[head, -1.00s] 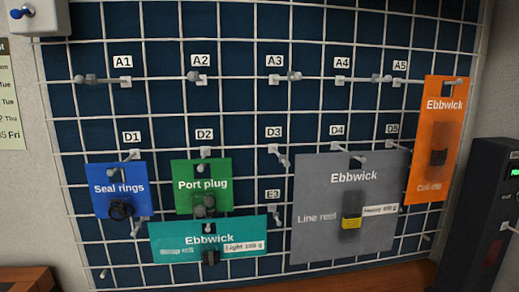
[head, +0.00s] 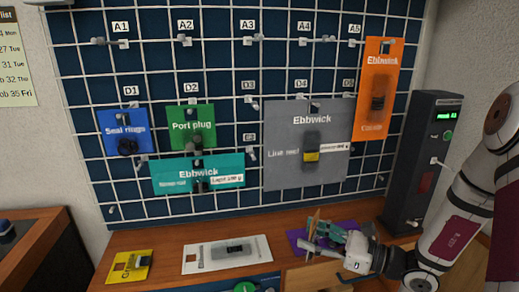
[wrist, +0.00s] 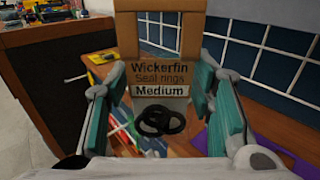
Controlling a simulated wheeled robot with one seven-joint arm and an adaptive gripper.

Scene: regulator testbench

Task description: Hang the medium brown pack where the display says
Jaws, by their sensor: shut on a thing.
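The brown pack (wrist: 158,35) is between the fingers of my gripper (wrist: 158,105) in the wrist view. Its face reads Wickerfin, Seal rings, Medium, with black rings at its lower part and a cut-out near its top. In the head view my gripper (head: 338,236) is low at the right, above the bench, and the pack shows there only as a thin edge-on strip. The display (head: 447,115) on the dark post is lit green; its text is too small to read. The pegboard grid (head: 225,65) has labelled hooks; the A1 to A4 hooks look empty.
Blue, green, teal, grey (head: 283,150) and orange (head: 366,110) packs hang on the grid. A yellow pack (head: 120,268), a white pack (head: 200,259) and a purple pack (head: 296,238) lie on the bench (head: 165,243). The dark post (head: 405,170) stands between the grid and my arm.

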